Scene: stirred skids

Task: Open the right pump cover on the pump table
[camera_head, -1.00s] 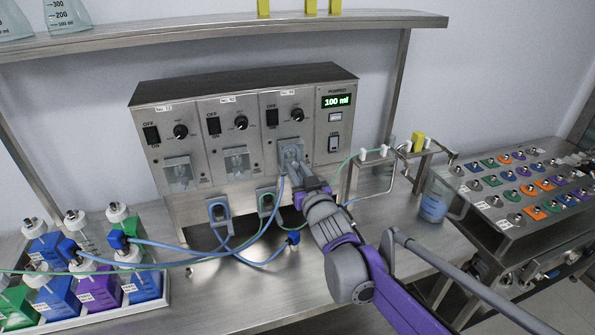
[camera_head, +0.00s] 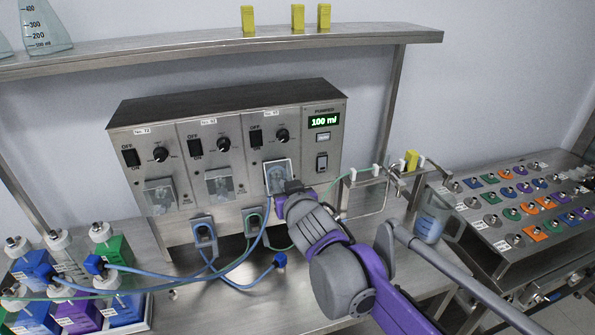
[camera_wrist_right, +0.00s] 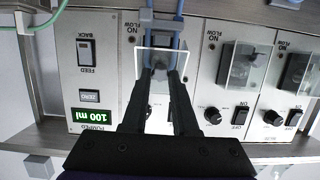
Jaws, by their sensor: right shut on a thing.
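The pump box (camera_head: 228,150) stands on the metal table with three pump units. The right pump cover (camera_head: 279,176) is a clear square plate on the rightmost unit, below its switch and knob. In the right wrist view, which is upside down, the cover (camera_wrist_right: 143,62) shows with bright edges across the fingertips. My right gripper (camera_head: 283,193) is at the cover's lower part; its fingers (camera_wrist_right: 162,76) are close together and shut on the cover. How far the cover stands off the panel I cannot tell. My left gripper is not in view.
Blue tubes (camera_head: 232,268) loop from the pump fronts towards capped bottles (camera_head: 101,247) at left. A tube stand (camera_head: 362,190) and a beaker (camera_head: 430,226) stand right of my arm. A rack of coloured connectors (camera_head: 520,213) is at far right. Yellow blocks (camera_head: 298,17) sit on the shelf.

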